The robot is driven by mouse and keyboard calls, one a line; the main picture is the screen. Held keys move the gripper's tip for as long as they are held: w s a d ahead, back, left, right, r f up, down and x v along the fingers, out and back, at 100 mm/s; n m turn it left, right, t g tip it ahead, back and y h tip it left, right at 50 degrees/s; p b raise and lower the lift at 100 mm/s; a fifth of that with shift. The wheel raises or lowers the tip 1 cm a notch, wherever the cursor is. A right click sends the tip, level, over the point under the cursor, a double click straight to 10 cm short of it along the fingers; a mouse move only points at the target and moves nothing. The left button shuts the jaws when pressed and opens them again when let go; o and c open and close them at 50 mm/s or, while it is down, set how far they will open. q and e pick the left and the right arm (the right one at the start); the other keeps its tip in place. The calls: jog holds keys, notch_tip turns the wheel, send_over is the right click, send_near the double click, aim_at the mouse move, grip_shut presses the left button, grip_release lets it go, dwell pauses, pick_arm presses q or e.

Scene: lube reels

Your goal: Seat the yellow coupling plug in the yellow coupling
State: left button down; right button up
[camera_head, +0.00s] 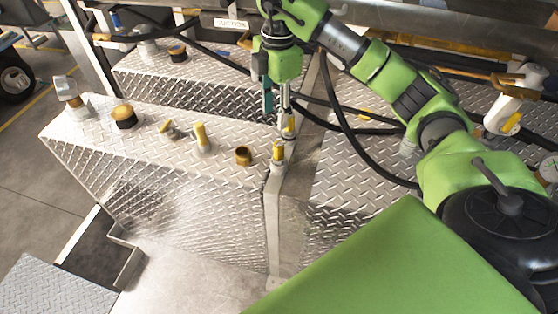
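My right gripper (277,108) points down from the green wrist, over the right end of the near diamond-plate tank top. A dark finger shows on its left, and a silver part with a small yellow piece (289,125) is on its right. This may be the yellow coupling plug, but I cannot tell whether it is gripped. A yellow-topped fitting (278,152) stands upright on the tank's right edge just below, apart from the gripper. Another upright yellow fitting (201,134) and a brass-coloured open ring fitting (243,156) stand farther left. My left gripper is not in view.
The near tank (160,175) also carries a black-and-gold cap (124,116) and a small yellow valve handle (169,127). Black hoses (348,130) loop close to the right of the gripper. A white reel arm fitting (508,105) is at the right.

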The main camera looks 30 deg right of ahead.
aim_at(279, 144)
jog(key=f, duration=0.2)
jog(key=f+p, duration=0.1)
jog(key=f, duration=0.2)
jog(key=d+f, duration=0.1)
jog(key=f, duration=0.1)
jog(key=shift+s+f+p, duration=0.1)
jog(key=shift+f+p, duration=0.25)
jog(key=shift+f, duration=0.05)
jog(key=shift+f+p, duration=0.4)
jog(key=shift+f, duration=0.15)
notch_tip(279, 144, down, 4)
jog(key=shift+s+a+r+p, duration=0.1)
jog(key=shift+r+p, duration=0.1)
jog(key=shift+p, duration=0.7)
jog(key=shift+f, duration=0.45)
jog(key=shift+c, duration=0.5)
grip_shut()
